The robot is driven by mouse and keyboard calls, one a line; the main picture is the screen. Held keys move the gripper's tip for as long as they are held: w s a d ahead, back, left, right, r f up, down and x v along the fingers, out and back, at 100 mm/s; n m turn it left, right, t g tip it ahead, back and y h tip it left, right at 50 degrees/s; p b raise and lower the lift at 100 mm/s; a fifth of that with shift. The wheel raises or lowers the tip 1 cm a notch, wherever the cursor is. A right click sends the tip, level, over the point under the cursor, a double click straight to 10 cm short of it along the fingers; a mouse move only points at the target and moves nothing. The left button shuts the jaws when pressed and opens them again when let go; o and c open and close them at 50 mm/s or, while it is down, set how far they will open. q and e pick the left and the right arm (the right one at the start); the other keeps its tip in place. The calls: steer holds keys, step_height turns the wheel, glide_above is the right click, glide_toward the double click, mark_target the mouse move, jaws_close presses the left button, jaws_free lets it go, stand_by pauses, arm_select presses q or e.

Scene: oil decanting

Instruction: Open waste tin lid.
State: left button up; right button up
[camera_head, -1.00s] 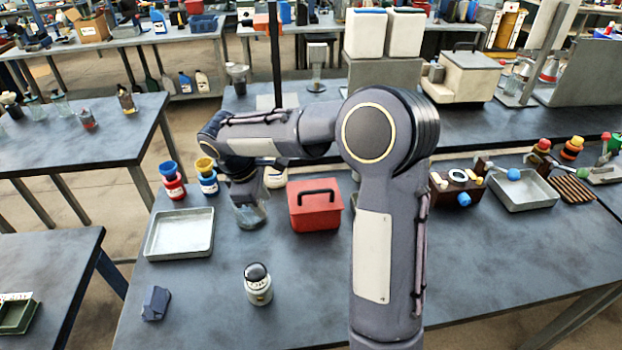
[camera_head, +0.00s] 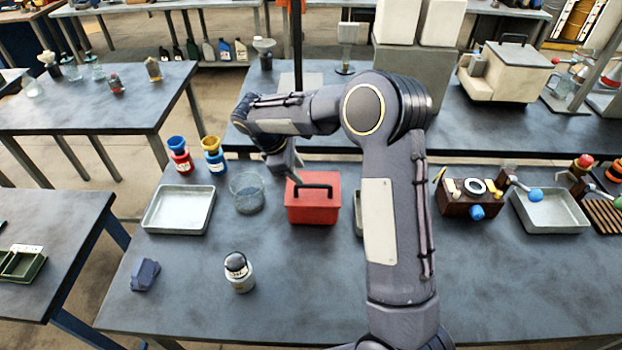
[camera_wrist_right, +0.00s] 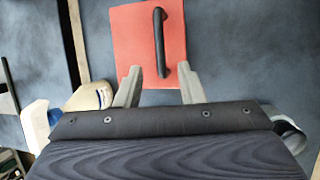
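The waste tin appears to be the red box (camera_head: 312,210) with a black bar handle (camera_head: 317,188) on its closed lid, standing mid-table. In the right wrist view, the red lid (camera_wrist_right: 130,40) and its handle (camera_wrist_right: 160,40) are seen from above. My right gripper (camera_head: 292,176) is at the tin's back left in the head view. In the wrist view its two fingers (camera_wrist_right: 160,68) are apart, with the handle's near end between them in the picture. I cannot tell whether they touch the lid. My left gripper is not in view.
Left of the tin stand a glass beaker (camera_head: 247,195), a metal tray (camera_head: 152,222) and bottles with red (camera_head: 181,162) and blue (camera_head: 214,162) bodies. A jar (camera_head: 240,280) and a dark blue block (camera_head: 145,276) are nearer. A brown box (camera_head: 468,203) is at right.

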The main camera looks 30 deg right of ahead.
mark_target(309, 184)
steer(key=b+x, duration=0.3)
steer(key=x, duration=0.3)
steer(key=shift+f+b, duration=0.1)
steer(key=shift+b, duration=0.3)
jaws_close()
